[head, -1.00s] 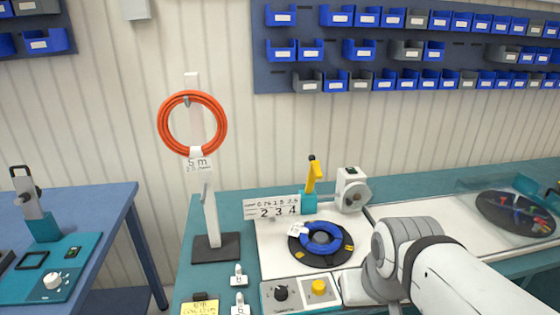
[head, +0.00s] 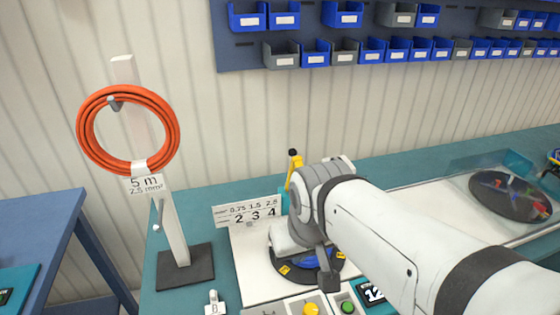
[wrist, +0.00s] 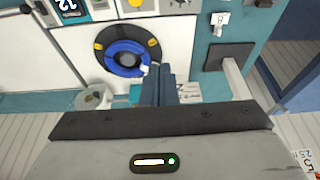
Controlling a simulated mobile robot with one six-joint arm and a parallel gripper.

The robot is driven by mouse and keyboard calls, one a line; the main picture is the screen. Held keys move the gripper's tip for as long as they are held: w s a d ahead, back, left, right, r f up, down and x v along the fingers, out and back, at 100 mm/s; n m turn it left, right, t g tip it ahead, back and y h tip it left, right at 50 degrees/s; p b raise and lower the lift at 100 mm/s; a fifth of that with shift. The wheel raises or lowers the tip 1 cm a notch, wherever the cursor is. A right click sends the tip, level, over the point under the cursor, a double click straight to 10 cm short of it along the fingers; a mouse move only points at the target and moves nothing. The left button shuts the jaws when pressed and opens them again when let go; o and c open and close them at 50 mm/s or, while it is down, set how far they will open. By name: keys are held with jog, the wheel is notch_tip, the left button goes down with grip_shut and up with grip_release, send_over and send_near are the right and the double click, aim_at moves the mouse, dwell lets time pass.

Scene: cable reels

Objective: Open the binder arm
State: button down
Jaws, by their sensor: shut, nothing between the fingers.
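The binder arm (head: 293,165) is a yellow lever with a dark tip, standing upright behind my wrist in the head view. Its lower part is mostly hidden by my arm. My gripper (wrist: 158,72) shows in the wrist view with its dark fingers together and empty. The fingers are beside the blue cable coil (wrist: 127,62), which lies on a black disc (wrist: 101,58) with yellow marks. A little teal (wrist: 135,94) shows left of the fingers, perhaps the binder base. In the head view my wrist covers most of the coil and disc.
A white number plate (head: 248,213) stands left of the binder. An orange coil (head: 90,145) hangs on a post farther left. A yellow button (head: 311,309) is at the front. A clear guard (head: 485,177) and dark disc (head: 510,197) are at the right.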

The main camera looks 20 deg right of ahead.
jog(key=w+d+f+m+t+b, duration=0.2)
jog(key=w+f+m+t+b, duration=0.15)
jog(key=w+f, duration=0.2)
jog(key=m+t+b, duration=1.5)
jog(key=b, duration=0.3)
send_near(293, 177)
jog(key=w+r, duration=0.4)
jog(key=r, duration=0.3)
jog(key=shift+w+r, duration=0.15)
jog(key=shift+r, duration=0.1)
